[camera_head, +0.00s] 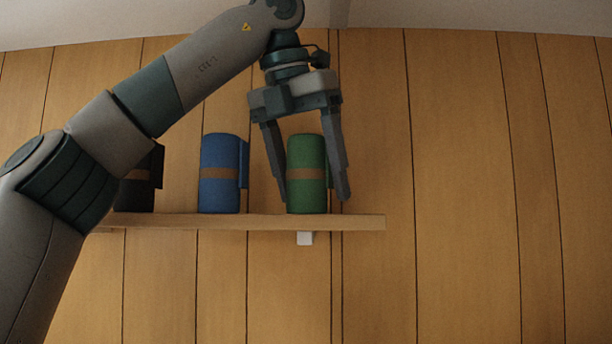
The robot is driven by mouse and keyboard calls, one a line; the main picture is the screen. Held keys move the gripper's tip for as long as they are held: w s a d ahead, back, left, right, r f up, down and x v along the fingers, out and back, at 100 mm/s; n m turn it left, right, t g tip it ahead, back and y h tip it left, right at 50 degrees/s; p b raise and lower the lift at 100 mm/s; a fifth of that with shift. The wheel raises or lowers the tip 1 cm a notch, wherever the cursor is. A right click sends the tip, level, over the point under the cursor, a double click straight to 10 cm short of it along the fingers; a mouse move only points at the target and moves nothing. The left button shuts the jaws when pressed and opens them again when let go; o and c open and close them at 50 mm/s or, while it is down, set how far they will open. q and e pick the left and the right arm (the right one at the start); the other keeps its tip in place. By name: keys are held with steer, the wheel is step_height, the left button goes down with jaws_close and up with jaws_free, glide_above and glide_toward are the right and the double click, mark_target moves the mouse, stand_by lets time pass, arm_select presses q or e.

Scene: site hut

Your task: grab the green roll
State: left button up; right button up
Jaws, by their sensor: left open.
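The green roll (306,159) stands upright on a wooden wall shelf (352,222), toward its right end. It has a brown band around its middle. My left gripper (314,198) points down with its fingers on either side of the green roll, one at its left and one at its right. The fingers are open, with a gap showing at the right finger; whether the left finger touches the roll I cannot tell. My right gripper is not in view.
A blue roll (219,190) with a brown band stands on the shelf to the left. A dark roll (134,196) stands further left, partly hidden behind my left arm. The shelf's right end is clear.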

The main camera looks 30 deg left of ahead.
arm_select(q)
steer(key=shift+w+f, duration=0.1)
steer(key=shift+f, duration=0.15)
steer(key=shift+d, duration=0.1)
steer(key=c, duration=1.2)
steer(key=shift+c, duration=0.2)
steer(key=shift+r, duration=0.1)
